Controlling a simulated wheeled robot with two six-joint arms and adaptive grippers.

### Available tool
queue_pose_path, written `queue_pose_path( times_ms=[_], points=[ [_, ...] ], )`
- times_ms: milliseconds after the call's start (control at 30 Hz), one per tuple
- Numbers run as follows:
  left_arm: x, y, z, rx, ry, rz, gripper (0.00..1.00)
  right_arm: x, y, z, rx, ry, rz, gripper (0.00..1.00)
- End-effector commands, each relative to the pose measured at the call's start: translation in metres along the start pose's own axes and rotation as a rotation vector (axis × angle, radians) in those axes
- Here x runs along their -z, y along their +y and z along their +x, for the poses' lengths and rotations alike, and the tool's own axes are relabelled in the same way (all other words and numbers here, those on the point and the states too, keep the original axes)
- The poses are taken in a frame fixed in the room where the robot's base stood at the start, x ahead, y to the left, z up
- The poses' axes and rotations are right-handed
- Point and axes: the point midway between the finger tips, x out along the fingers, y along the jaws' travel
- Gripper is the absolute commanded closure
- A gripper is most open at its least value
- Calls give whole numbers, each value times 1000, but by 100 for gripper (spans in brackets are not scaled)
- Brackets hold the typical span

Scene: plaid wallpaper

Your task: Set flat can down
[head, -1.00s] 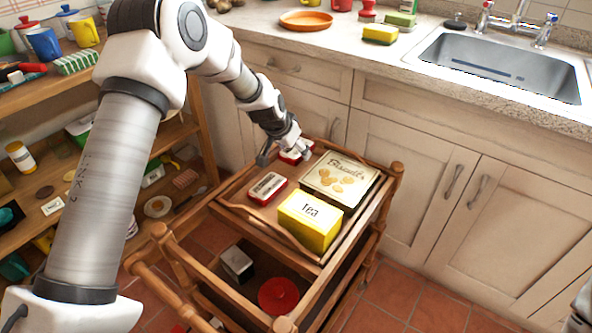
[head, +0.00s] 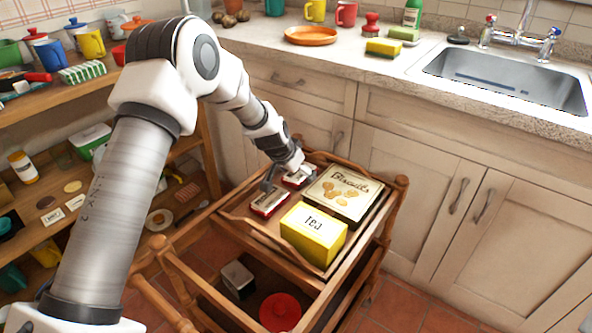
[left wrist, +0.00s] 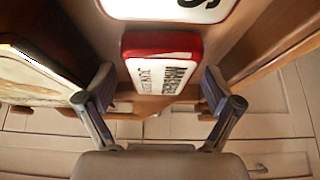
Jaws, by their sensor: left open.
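A flat red-and-white can (head: 298,179) lies on the wooden tray (head: 238,213) on top of the trolley, behind a second flat red-and-white can (head: 268,200). My left gripper (head: 286,178) is open, low over the tray at the rear can. In the left wrist view the open fingers of my left gripper (left wrist: 160,92) stand on either side of this lettered can (left wrist: 162,65), with gaps at both sides. The second can (left wrist: 172,8) shows at the top edge there. My right gripper is not in view.
A biscuit tin (head: 345,192) and a yellow tea box (head: 314,233) stand close by on the tray. A red lidded pot (head: 280,312) and a grey tin (head: 237,279) sit on the level below. Cabinets stand behind, and a loaded shelf is at left.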

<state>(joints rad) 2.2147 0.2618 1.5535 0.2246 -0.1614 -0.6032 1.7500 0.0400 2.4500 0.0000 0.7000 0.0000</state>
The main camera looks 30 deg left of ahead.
Motion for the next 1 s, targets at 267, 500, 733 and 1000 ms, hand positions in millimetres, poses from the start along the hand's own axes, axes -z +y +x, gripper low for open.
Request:
queue_pose_path(
  times_ms=[267, 500, 733, 1000],
  points=[
    [7, 0, -57, -1, 1, -1, 9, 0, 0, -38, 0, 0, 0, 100],
    [5, 0, -113, 1, -2, 1, 9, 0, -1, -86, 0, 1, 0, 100],
    [2, 0, -124, -2, 0, 0, 9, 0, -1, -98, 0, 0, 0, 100],
    [1, 0, -122, -2, 1, -1, 9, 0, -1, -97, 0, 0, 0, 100]
  ],
)
